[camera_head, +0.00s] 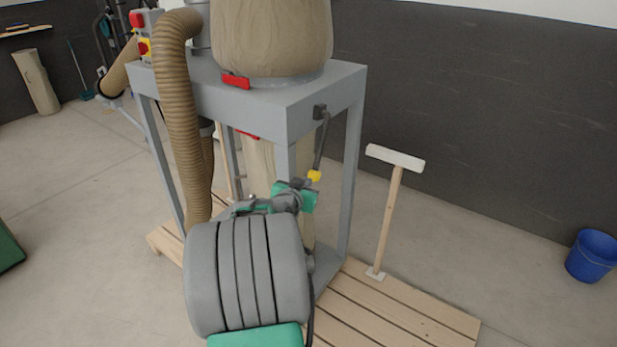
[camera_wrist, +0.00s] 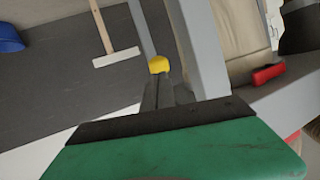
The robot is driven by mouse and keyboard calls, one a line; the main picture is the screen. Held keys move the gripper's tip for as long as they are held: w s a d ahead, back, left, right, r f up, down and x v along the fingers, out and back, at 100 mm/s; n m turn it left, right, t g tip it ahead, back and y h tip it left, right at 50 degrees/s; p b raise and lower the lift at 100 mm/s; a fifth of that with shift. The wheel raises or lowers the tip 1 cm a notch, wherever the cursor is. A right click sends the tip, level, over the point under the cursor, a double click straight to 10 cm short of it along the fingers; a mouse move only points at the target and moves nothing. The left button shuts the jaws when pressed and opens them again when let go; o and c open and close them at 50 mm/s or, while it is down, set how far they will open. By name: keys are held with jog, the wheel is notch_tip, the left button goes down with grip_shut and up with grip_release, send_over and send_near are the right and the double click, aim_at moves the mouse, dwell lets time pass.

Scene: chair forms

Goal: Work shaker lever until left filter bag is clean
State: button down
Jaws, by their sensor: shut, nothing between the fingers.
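The shaker lever (camera_head: 321,145) is a thin dark rod hanging from a dark pivot block on the grey frame's top corner. Its yellow knob (camera_head: 314,176) is at the lower end and shows in the wrist view (camera_wrist: 159,64). My gripper (camera_head: 307,184) is shut and empty, its tips right at the knob; I cannot tell if they touch it. The dark fingers (camera_wrist: 163,92) point at the knob in the wrist view. A large filter bag (camera_head: 270,38) stands on the frame top, beige-brown and streaked; its upper part is out of view.
The grey frame (camera_head: 290,115) stands on a wooden pallet (camera_head: 410,315). A ribbed hose (camera_head: 178,110) runs down its left side. A lower bag (camera_head: 260,165) hangs inside the frame, partly hidden. A blue bucket (camera_head: 592,256) is far right.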

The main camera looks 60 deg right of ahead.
aim_at(312, 177)
jog(key=p+x, duration=0.1)
jog(key=x, duration=0.3)
jog(key=shift+f, duration=0.15)
